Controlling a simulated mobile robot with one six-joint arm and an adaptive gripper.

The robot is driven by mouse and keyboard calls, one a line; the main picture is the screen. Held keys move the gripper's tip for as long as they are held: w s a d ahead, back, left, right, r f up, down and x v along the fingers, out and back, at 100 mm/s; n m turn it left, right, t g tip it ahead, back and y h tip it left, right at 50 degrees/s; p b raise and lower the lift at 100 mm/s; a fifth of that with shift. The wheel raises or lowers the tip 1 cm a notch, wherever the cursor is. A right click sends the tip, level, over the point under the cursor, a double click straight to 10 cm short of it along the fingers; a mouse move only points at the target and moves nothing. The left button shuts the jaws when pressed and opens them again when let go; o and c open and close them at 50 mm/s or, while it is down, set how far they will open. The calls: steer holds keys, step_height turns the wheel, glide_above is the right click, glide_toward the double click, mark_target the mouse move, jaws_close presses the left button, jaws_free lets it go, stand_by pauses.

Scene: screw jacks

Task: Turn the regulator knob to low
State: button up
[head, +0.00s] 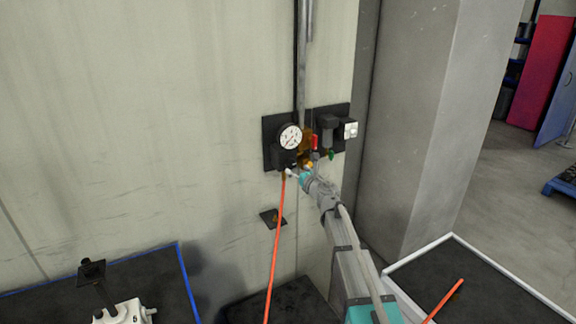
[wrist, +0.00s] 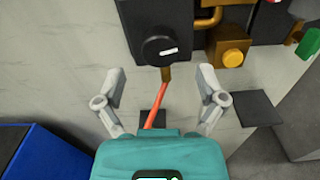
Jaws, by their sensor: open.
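The regulator (head: 284,158) is a black block under a round white gauge (head: 290,136) on the wall panel. In the wrist view, its round black knob (wrist: 152,48) faces me at upper middle, with a short white mark (wrist: 169,51) pointing to the right, slightly up. My gripper (wrist: 160,76) is open and empty, its grey fingers spread to the left and right, below the knob in the picture and apart from it. In the head view, my gripper (head: 300,175) is just below the regulator and hides part of the area there.
An orange hose (head: 276,240) hangs below the regulator. A yellow-orange button (wrist: 233,58) and a green handle (wrist: 309,44) lie to the right of the knob. A red handle (head: 315,142) and a white switch box (head: 351,129) are also on the panel. A blue-edged dark surface (head: 150,285) is at lower left.

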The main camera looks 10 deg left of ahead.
mark_target(292, 165)
steer(key=shift+x, duration=2.35)
